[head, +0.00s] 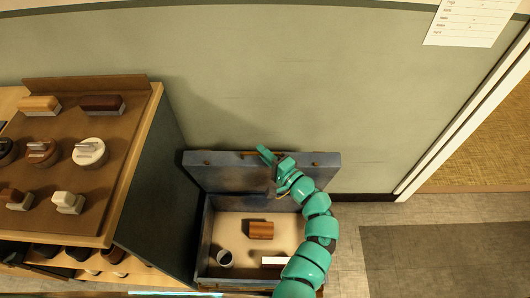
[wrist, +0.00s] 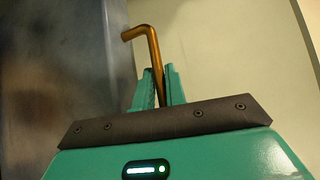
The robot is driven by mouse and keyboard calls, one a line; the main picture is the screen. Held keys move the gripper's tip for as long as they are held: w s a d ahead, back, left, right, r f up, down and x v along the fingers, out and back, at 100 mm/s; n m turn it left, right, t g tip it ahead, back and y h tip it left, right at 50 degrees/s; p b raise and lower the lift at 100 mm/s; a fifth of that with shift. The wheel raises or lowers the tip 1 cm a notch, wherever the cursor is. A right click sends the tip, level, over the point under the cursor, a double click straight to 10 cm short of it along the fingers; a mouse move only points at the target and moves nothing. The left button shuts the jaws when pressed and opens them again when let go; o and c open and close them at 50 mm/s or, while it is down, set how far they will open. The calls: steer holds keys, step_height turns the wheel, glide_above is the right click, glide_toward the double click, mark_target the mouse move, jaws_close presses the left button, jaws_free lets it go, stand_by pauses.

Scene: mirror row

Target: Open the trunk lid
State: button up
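The blue-grey trunk (head: 205,245) stands on the floor against the wall. Its lid (head: 225,178) is raised and stands up along the wall, with the open box in front. A brass bar handle (head: 249,154) is at the lid's top edge. My gripper (head: 268,157) is at the right part of this handle. In the wrist view the bent brass handle (wrist: 154,55) passes between the two teal fingers of my gripper (wrist: 160,88), which sit close on both sides of it. The dark lid (wrist: 65,70) fills the left of that view.
A shelf unit (head: 150,215) with several brushes and stamps stands close on the left. Floor (head: 350,240) is free on the right, beside a doorway.

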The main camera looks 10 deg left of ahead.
steer(key=shift+o, duration=0.3)
steer(key=shift+s+d, duration=0.1)
steer(key=shift+d, duration=0.1)
steer(key=b+v, duration=0.2)
steer(key=v, duration=1.5)
steer(key=shift+b, duration=0.4)
steer(key=shift+a, duration=0.15)
